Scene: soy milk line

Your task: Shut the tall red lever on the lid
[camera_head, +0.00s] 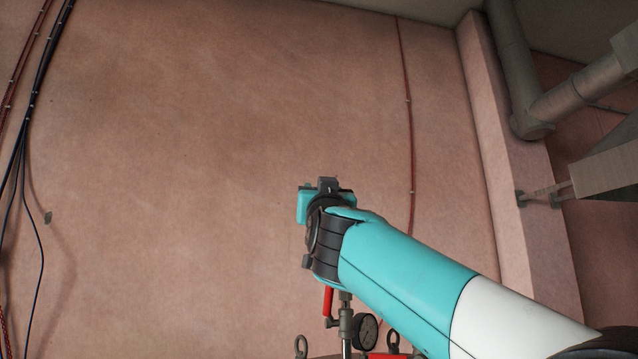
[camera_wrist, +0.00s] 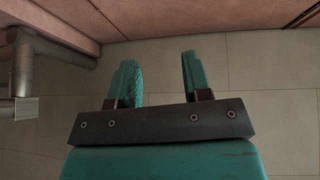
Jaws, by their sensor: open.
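The red lever (camera_head: 328,301) shows in the head view at the bottom centre, standing upright beside a metal fitting; its top is hidden behind my arm's wrist. The lid is mostly below the picture; a red part (camera_head: 388,356) shows at the bottom edge. In the wrist view my gripper (camera_wrist: 160,75) has its two teal fingers apart, with nothing between them. That view faces a tiled surface and a wall edge, and the lever is not in it. In the head view my wrist is just above the lever, and the fingers cannot be made out clearly.
A round pressure gauge (camera_head: 366,331) stands right of the lever on a metal fitting (camera_head: 346,322). Metal eye rings (camera_head: 301,345) stand at the bottom edge. Large grey pipes (camera_head: 580,95) run at the upper right. The pink wall behind is bare in the middle, with cables (camera_head: 30,100) at left.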

